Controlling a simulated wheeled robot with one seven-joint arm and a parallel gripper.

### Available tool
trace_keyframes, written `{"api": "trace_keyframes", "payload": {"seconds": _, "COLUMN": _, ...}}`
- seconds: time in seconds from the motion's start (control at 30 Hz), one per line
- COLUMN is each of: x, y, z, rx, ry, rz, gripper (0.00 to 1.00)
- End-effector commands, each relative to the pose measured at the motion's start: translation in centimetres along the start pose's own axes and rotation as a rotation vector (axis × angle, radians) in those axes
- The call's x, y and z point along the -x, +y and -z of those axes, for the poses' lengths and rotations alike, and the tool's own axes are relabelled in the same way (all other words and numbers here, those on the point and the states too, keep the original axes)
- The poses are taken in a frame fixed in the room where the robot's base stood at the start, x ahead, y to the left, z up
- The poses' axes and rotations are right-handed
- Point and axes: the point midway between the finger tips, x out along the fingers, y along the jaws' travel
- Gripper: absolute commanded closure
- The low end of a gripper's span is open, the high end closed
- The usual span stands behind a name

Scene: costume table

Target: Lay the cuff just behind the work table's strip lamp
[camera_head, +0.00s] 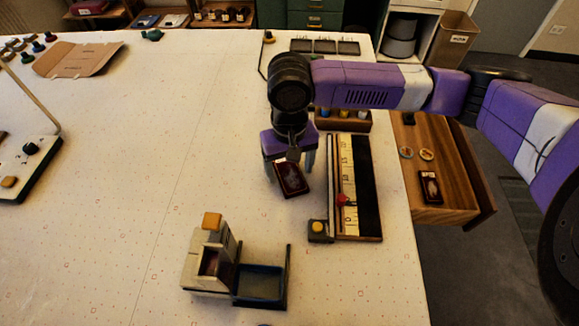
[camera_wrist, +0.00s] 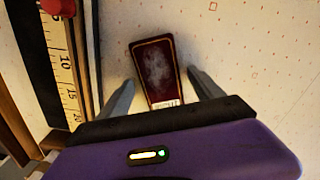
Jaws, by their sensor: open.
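My gripper (camera_head: 290,168) hangs over the middle of the pale work table (camera_head: 130,215), with its fingers apart. A dark red flat piece with a gold border and a small pale label (camera_wrist: 157,70) is between and beyond the fingertips in the wrist view. It also shows just below the gripper in the head view (camera_head: 292,180). I see a gap beside it on both sides. I cannot tell whether this piece is the cuff. No strip lamp is clearly recognisable; a device with a long thin arm (camera_head: 22,165) stands at the left edge.
A ruler device (camera_head: 348,185) with a red slider and yellow button lies right of the gripper. A grey machine with a tray (camera_head: 208,265) stands in front. Brown cardboard (camera_head: 78,60) lies back left. A wooden side surface (camera_head: 450,190) holds a similar red piece. The middle left is clear.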

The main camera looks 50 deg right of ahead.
Motion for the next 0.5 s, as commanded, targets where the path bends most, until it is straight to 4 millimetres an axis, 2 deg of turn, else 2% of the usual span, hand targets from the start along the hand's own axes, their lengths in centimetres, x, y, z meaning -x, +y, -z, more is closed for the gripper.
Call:
{"api": "trace_keyframes", "payload": {"seconds": 0.17, "x": 1.1, "y": 0.0, "z": 0.0, "rx": 0.001, "ry": 0.002, "rz": 0.001, "gripper": 0.24}}
{"api": "trace_keyframes", "payload": {"seconds": 0.5, "x": 7.8, "y": -0.1, "z": 0.1, "rx": 0.003, "ry": 0.003, "rz": 0.002, "gripper": 0.24}}
